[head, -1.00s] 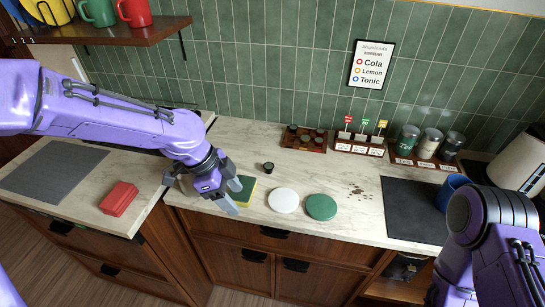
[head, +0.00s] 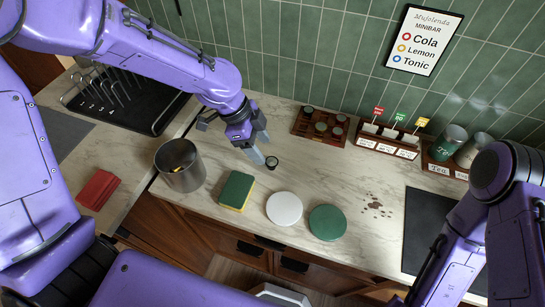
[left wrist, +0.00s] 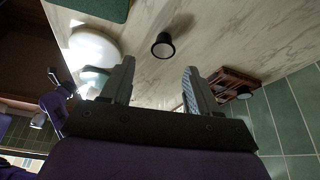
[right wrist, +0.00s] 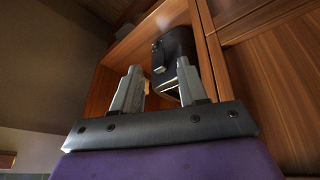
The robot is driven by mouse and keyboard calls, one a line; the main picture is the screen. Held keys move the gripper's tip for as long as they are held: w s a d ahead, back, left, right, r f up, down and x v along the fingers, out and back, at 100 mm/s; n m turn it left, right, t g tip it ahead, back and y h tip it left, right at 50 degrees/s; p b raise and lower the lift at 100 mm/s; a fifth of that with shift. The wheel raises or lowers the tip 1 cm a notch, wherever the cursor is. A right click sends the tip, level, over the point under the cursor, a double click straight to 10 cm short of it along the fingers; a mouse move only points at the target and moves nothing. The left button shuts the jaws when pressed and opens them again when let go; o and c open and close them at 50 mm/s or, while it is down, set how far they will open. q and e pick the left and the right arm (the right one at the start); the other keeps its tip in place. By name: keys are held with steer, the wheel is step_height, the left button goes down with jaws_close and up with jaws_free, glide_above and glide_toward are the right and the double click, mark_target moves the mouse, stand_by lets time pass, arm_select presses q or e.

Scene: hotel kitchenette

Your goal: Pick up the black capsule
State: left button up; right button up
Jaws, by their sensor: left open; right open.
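The black capsule (head: 271,162) stands on the marble counter, a small dark cup shape with a paler top. My left gripper (head: 256,147) is open and just to the left of the capsule, with one fingertip close to it in the head view. In the left wrist view the capsule (left wrist: 163,45) shows beyond the gap between the open fingers (left wrist: 159,70), with nothing between them. I cannot tell whether a finger touches it. My right gripper (right wrist: 158,78) is open and empty, facing an open wooden compartment with a dark object in it.
A wooden rack of capsules (head: 320,127) stands behind. A metal bin (head: 180,165), a green-yellow sponge (head: 237,191), a white disc (head: 284,208) and a green disc (head: 327,222) are nearer the front. Brown spots (head: 375,205) mark the counter at right.

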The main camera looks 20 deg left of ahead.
mark_target(272, 162)
arm_select(q)
steer(key=shift+s+d+f+p, duration=0.15)
steer(key=shift+d+f, duration=0.1)
steer(key=shift+f, duration=0.15)
steer(key=shift+s+d+f+p, duration=0.1)
steer(key=shift+d+f+p, duration=0.1)
steer(key=shift+f, duration=0.2)
steer(key=f, duration=0.1)
steer(key=w+d+f, duration=0.1)
steer(key=f, duration=0.1)
steer(key=f+p, duration=0.1)
steer(key=shift+w+d+f, duration=0.15)
steer(key=shift+w+f, duration=0.1)
steer(key=shift+w, duration=0.1)
steer(key=shift+f, duration=0.15)
steer(key=shift+s, duration=0.35)
steer(key=shift+w, duration=0.15)
steer(key=c, duration=1)
steer(key=shift+o, duration=0.2)
arm_select(e)
steer(key=shift+s+d+r, duration=0.1)
steer(key=shift+s+r, duration=0.05)
steer(key=shift+r, duration=0.7)
arm_select(q)
steer(key=shift+r, duration=0.2)
arm_select(e)
steer(key=shift+r, duration=0.1)
